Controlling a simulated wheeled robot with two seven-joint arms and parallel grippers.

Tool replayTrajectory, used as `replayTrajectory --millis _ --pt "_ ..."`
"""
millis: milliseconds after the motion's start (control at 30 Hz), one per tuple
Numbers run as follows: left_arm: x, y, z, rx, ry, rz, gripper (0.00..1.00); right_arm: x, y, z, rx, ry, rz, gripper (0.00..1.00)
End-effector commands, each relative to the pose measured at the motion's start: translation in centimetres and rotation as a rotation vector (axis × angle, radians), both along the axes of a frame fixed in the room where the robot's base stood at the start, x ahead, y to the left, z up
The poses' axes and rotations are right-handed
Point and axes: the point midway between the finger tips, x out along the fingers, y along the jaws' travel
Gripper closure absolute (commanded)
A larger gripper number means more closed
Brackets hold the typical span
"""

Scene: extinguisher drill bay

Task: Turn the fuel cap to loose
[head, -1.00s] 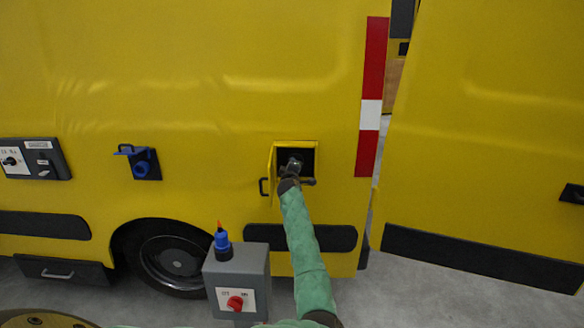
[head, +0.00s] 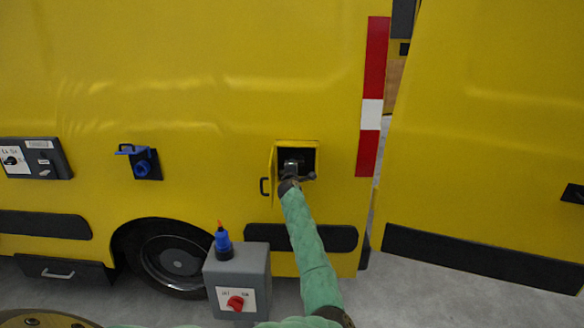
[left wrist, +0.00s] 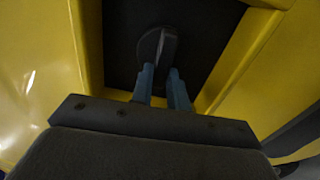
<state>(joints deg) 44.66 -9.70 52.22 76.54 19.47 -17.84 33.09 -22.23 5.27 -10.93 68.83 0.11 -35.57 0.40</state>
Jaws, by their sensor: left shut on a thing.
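The fuel cap (left wrist: 150,47) is a dark round cap with a raised grip bar, set in the dark recess behind the small yellow fuel door. My left gripper (left wrist: 161,72) has its two blue fingers shut on the cap's grip bar in the left wrist view. In the head view my left gripper (head: 291,168) is inside the open recess and hides the cap. The fuel door (head: 271,172) stands open at the left of the recess. Any marking for the cap's position cannot be made out. My right gripper is not in view.
The yellow van side (head: 210,90) surrounds the recess. A grey box (head: 237,268) with a red knob and a blue bottle-like object (head: 222,242) stands low, left of my arm. A blue socket (head: 143,164) and a dark switch panel (head: 48,158) are further left.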

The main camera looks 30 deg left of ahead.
Motion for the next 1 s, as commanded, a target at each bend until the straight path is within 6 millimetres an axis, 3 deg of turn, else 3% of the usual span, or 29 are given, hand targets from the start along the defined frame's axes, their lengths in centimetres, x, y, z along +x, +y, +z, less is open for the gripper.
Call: replayTrajectory --millis 133,167,267,700,1000 --pt "0.0 0.0 -0.3 -0.002 0.002 0.000 1.00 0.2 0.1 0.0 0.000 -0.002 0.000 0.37" --pt "0.0 0.0 -0.3 -0.002 0.002 0.000 0.82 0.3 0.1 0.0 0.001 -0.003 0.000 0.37" --pt "0.0 0.0 -0.3 -0.002 0.003 0.000 0.62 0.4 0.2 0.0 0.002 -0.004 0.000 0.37" --pt "-0.8 -0.5 -0.3 0.000 0.000 0.000 0.62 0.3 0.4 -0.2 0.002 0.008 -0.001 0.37" --pt "-4.5 -2.8 -0.5 0.000 0.001 0.001 0.62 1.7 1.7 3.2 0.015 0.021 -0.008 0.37"
